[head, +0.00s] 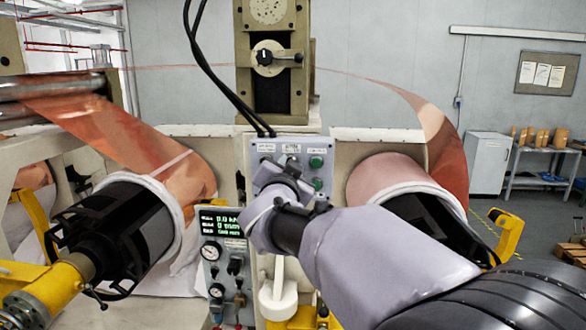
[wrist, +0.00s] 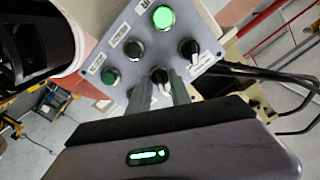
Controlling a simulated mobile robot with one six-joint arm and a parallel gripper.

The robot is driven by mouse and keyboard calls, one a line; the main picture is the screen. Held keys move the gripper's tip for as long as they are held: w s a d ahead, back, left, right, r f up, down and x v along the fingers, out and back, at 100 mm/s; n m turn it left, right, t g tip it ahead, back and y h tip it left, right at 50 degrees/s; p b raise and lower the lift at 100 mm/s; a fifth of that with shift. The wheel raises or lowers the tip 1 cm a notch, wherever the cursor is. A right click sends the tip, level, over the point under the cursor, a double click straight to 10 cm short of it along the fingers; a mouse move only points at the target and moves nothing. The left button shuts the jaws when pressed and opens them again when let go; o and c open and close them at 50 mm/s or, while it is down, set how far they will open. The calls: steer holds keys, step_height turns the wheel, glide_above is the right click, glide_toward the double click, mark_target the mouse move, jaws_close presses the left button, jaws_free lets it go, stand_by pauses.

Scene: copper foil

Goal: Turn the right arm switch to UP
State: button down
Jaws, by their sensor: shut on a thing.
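The grey control panel (wrist: 192,20) fills the upper part of the wrist view. It carries a lit green button (wrist: 163,18), a dark button (wrist: 133,49), an unlit green button (wrist: 110,76) and black rotary switches. My gripper (wrist: 160,86) is shut on one black switch (wrist: 159,75), with one finger on each side of it. Another black switch (wrist: 189,47) sits up and to the right, untouched. The labels are too small to read, so I cannot tell which is the right arm switch or its setting. In the head view my arm hides the panel's lower part.
A gauge panel (head: 211,220) with a green display stands below left. A copper roll (head: 385,178) is at the right and a black reel core (head: 110,232) at the left. Black cables (head: 222,70) hang above the panel. Yellow arms (head: 508,232) flank the machine.

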steer(key=c, duration=1.5)
jaws_free()
steer(key=shift+c, duration=0.2)
steer(key=shift+s, duration=0.1)
steer(key=s, duration=1.7)
steer(key=shift+a, duration=0.25)
steer(key=shift+s, duration=0.1)
